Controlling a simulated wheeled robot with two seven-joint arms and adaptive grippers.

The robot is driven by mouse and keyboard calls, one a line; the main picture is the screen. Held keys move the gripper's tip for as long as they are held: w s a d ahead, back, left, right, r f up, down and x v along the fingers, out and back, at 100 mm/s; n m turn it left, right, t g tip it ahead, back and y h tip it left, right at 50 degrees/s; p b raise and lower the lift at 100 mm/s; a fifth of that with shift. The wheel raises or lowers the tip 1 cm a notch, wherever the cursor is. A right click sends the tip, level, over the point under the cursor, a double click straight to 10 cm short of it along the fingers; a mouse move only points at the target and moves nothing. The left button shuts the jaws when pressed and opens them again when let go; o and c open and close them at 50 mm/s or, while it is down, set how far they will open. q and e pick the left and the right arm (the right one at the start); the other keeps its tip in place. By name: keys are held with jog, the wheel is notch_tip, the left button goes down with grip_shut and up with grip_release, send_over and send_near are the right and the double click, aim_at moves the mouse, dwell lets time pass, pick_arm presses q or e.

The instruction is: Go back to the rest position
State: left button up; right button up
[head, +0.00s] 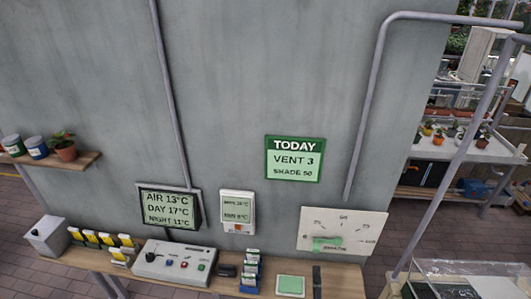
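Neither of my grippers can be made out in the head view. A grey wall fills most of the picture. On it hang a green-framed sign (294,159) reading TODAY, VENT 3, SHADE 50 and a dark-framed display (169,208) reading AIR 13°C, DAY 17°C, NIGHT 11°C. A small white display (237,211) hangs to its right. A pale dial panel (342,233) with a green lever (327,244) is at the lower right of the wall.
A wooden bench (340,282) runs along the bottom. It bears a control box (172,263), a grey box (47,236), yellow packets (90,237), a blue card holder (250,275) and a green pad (290,285). A shelf (82,160) with pots is at left. Brick floor shows at right.

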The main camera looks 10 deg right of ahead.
jog(key=s+d+f+m+g+h, duration=0.1)
jog(key=s+d+f+m+g, duration=0.35)
jog(key=d, duration=0.25)
jog(key=s+d+f+m+g+h, duration=0.1)
jog(key=s+d+f+m+g, duration=0.25)
jog(key=d+m, duration=0.3)
jog(key=s+f+m+g+y, duration=0.2)
jog(key=s+f+m+y, duration=0.1)
jog(key=s+f, duration=0.4)
jog(key=s+a+f+m+g+y, duration=0.2)
jog(key=s+a+f+g+y, duration=0.15)
jog(key=s, duration=0.25)
notch_tip(320, 180, down, 38)
jog(key=s+a+b, duration=0.2)
jog(key=b, duration=0.7)
jog(key=s+f+g+b, duration=0.1)
jog(key=s+f+b, duration=0.2)
jog(key=s+f, duration=0.6)
jog(key=s+f+n+g+b, duration=0.1)
jog(key=s+f+b, duration=0.2)
jog(key=s+f, duration=0.7)
notch_tip(320, 180, down, 5)
jog(key=shift+f+y, duration=0.15)
jog(key=shift+y, duration=0.2)
jog(key=shift+s, duration=0.1)
